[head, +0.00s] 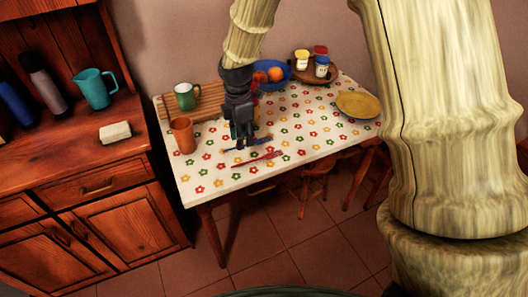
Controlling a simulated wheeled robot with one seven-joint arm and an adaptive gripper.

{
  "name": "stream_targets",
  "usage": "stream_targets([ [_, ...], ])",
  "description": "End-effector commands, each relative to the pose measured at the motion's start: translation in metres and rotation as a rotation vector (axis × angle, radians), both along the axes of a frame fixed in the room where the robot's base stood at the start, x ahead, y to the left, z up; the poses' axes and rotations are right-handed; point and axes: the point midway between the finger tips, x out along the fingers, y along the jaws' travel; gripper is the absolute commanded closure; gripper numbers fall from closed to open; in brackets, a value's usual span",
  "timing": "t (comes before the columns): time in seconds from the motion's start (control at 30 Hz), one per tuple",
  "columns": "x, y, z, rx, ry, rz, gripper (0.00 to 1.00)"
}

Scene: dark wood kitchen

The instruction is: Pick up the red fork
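The red fork (259,160) lies flat on the flowered tablecloth near the front edge of the table, slanting slightly up to the right. It looks thin and small at this distance. My gripper (241,142) points down over the table, just behind and to the left of the red fork. It looks apart from the fork. The fingers are dark and small, so I cannot tell whether they are open or shut. A thin blue utensil (262,140) lies behind the red fork, partly hidden by my gripper.
The table (206,180) also holds an orange-brown cup (183,135), a green mug (185,97), a wooden board (209,98), a blue bowl with fruit (286,80), a round tray with jars (330,75) and a yellow plate (358,105). A wooden cabinet (110,210) stands left.

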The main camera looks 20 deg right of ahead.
Motion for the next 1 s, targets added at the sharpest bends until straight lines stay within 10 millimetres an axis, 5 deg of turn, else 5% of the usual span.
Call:
stream_targets([
  [1.0, -0.004, -0.004, -0.1, 0.001, 0.001, -0.004, 0.67],
])
